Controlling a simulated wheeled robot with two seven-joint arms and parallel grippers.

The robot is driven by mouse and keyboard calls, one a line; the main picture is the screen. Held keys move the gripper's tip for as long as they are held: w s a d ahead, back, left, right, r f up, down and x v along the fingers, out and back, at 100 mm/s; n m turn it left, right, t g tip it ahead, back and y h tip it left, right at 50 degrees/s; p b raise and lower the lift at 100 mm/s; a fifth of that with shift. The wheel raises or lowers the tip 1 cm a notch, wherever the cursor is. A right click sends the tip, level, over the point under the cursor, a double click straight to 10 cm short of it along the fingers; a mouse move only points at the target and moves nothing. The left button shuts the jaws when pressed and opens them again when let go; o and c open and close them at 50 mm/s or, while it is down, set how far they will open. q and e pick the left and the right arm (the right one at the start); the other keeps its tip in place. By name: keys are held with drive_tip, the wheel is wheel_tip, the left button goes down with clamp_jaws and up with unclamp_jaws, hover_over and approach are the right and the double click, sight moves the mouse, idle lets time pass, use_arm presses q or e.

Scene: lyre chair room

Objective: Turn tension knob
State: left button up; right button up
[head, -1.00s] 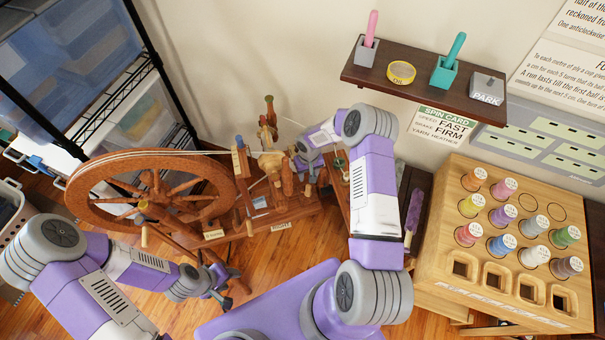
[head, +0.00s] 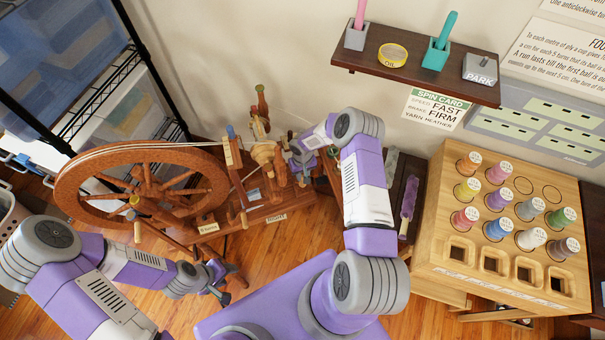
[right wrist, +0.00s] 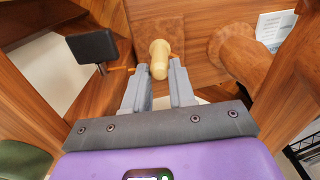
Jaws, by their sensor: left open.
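The wooden spinning wheel (head: 62,190) stands at left centre in the head view. In the right wrist view a pale, round-ended wooden knob (right wrist: 159,56) sticks out from a brown wooden part. My right gripper (right wrist: 158,70) has a fingertip on either side of this knob; I cannot tell whether they touch it. In the head view my right gripper (head: 300,168) is at the right end of the wheel's frame, partly hidden by its arm. My left gripper (head: 222,280) is open and empty, low in front of the wheel.
A dark wall shelf (head: 400,66) holds an oil tin and small holders. A wooden spool rack (head: 440,230) stands at right. A wire shelf (head: 100,100) is at left. In the right wrist view a black pad (right wrist: 92,46) is left of the fingers.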

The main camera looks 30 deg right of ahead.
clamp_jaws()
drive_tip(key=shift+m, duration=0.3)
drive_tip(key=shift+m+b, duration=0.65)
drive_tip(key=shift+m, duration=0.25)
drive_tip(key=shift+m+b, duration=0.7)
drive_tip(key=shift+m, duration=1)
drive_tip(key=shift+d, duration=0.1)
drive_tip(key=o, duration=0.5)
unclamp_jaws()
